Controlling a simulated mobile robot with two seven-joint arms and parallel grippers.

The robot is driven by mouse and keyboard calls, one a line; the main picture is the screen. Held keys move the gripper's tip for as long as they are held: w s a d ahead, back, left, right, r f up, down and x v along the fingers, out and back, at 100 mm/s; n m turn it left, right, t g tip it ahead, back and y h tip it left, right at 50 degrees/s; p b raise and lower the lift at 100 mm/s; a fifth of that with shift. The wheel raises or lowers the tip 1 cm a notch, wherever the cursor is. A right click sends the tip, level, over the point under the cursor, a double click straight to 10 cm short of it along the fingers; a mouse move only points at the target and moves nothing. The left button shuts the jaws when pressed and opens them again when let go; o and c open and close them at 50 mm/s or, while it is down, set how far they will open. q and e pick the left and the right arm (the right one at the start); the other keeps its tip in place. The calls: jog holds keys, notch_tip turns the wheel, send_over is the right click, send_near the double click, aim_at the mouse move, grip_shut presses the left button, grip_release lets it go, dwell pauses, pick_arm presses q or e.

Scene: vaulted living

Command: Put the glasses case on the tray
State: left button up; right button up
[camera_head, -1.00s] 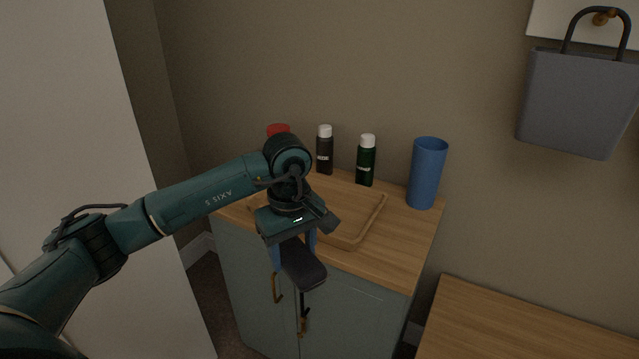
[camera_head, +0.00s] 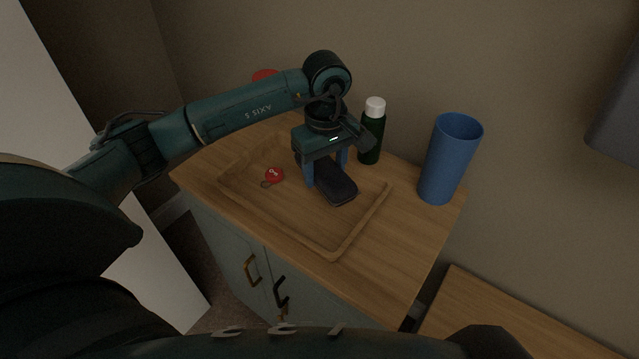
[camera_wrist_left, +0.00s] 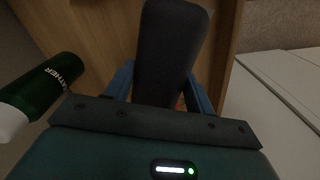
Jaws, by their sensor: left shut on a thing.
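The dark glasses case (camera_head: 336,187) is held between the blue fingers of my left gripper (camera_head: 327,172). In the head view it appears over the right part of the wooden tray (camera_head: 338,246); I cannot tell whether it touches the tray floor. In the left wrist view the case (camera_wrist_left: 168,50) sticks out ahead between the blue fingers (camera_wrist_left: 160,88), which are shut on it. The upper part of the case is hidden by the gripper in the head view. My right gripper is not in view.
A red tag with a small ring (camera_head: 273,175) lies in the tray's left part. A green bottle with a white cap (camera_head: 371,135) and a blue cup (camera_head: 448,160) stand behind and right of the tray. A red-topped object (camera_head: 265,75) is partly hidden behind my arm.

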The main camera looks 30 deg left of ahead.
aim_at(324, 206)
pick_arm(q)
jog(key=f, duration=0.3)
jog(key=shift+s, duration=0.2)
notch_tip(324, 206, down, 4)
jog(key=shift+f+p, duration=0.2)
jog(key=shift+p, duration=0.1)
jog(key=shift+w, duration=0.1)
jog(key=shift+f, duration=0.25)
jog(key=o, duration=1)
